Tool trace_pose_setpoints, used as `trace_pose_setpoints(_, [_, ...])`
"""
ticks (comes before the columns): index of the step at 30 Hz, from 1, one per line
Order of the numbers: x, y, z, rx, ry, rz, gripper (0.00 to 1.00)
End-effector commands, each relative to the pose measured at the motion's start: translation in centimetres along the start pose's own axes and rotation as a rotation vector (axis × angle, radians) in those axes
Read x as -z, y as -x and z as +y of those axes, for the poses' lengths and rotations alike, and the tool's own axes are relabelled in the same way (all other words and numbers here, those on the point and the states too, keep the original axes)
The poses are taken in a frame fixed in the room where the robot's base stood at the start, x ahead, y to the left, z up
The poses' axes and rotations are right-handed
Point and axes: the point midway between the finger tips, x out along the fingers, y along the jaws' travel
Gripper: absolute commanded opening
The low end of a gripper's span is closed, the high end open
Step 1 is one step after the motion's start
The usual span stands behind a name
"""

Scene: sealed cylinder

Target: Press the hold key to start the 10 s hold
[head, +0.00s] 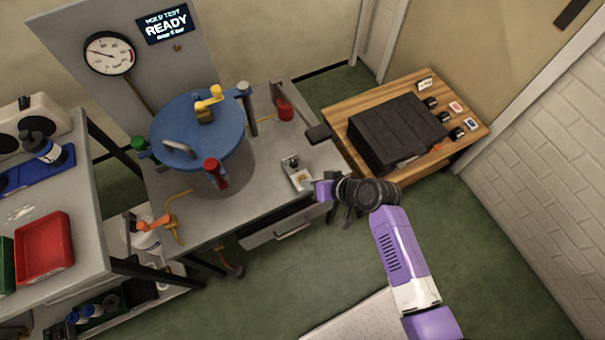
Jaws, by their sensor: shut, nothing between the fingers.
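The wall display (165,24) reads "HOLD TEST" and "READY"; its smallest line is too small to read. A small pale box (298,178) with a dark part on top sits near the right end of the grey bench; it may carry the hold key, but no label is legible. The blue-lidded cylinder (200,130) stands upright on the bench, with a yellow handle on top and a red clamp at its front. My gripper (322,190), at the end of my purple arm, is shut and empty, just right of the pale box. Contact cannot be told.
A round gauge (110,53) hangs on the panel left of the display. An orange-handled valve (152,224) is at the bench's front left. A wooden table (400,88) with a black case (398,130) stands at right. A shelf with a red tray (45,246) is at left.

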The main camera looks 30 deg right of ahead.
Motion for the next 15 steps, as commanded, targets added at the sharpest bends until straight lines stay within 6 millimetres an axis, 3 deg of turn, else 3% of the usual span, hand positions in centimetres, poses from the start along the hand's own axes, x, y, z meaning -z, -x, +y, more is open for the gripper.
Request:
trace_pose_setpoints(1, [1.9, 0.2, -0.3, 0.015, -0.001, -0.010, 0.00])
trace_pose_setpoints(6, [5.0, 0.0, -0.7, 0.064, -0.001, -0.054, 0.00])
trace_pose_setpoints(15, [6.7, 0.0, -0.9, 0.095, 0.000, -0.082, 0.00])
